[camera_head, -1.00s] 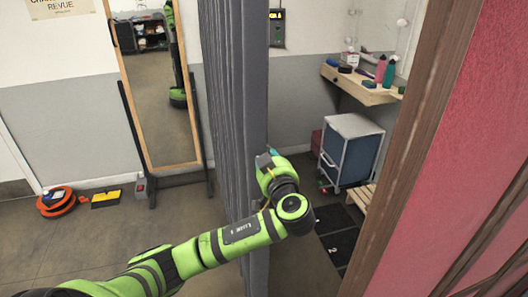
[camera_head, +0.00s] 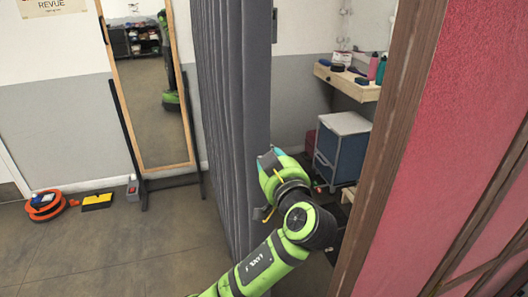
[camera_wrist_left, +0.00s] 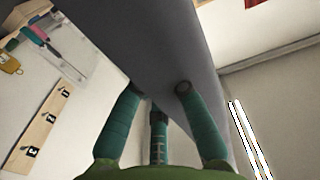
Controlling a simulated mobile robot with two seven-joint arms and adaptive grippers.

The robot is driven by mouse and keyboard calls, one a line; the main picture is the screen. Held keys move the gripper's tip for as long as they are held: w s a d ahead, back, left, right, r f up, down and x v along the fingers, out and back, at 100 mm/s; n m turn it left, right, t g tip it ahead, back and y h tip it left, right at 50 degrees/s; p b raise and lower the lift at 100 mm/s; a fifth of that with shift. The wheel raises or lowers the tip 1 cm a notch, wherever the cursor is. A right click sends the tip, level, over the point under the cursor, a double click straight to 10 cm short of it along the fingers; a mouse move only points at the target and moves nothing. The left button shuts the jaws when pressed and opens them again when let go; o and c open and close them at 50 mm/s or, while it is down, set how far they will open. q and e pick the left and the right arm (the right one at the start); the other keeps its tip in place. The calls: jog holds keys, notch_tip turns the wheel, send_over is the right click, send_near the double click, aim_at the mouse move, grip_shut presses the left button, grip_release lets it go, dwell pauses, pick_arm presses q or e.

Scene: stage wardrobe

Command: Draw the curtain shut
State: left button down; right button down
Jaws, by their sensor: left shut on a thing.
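The grey curtain (camera_head: 232,110) hangs in vertical folds in the middle of the head view, with its leading edge toward the wooden post at the right. My left gripper (camera_head: 270,158) is at this edge, and its fingertips are partly hidden there. In the left wrist view the gripper's green fingers (camera_wrist_left: 158,120) reach onto the grey cloth (camera_wrist_left: 165,50), and the gripper is shut on the curtain. A gap between the curtain and the post shows the alcove behind. My right gripper is not in view.
A wooden post (camera_head: 385,150) and red wall (camera_head: 470,130) stand close at the right. Inside the alcove are a blue-and-white drawer cabinet (camera_head: 341,145) and a shelf (camera_head: 345,82) with bottles.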

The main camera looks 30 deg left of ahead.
aim_at(267, 109)
pick_arm(q)
jog(key=c, duration=1.2)
grip_release()
jog(key=shift+c, duration=0.2)
notch_tip(267, 109, up, 10)
jog(key=shift+r, duration=0.1)
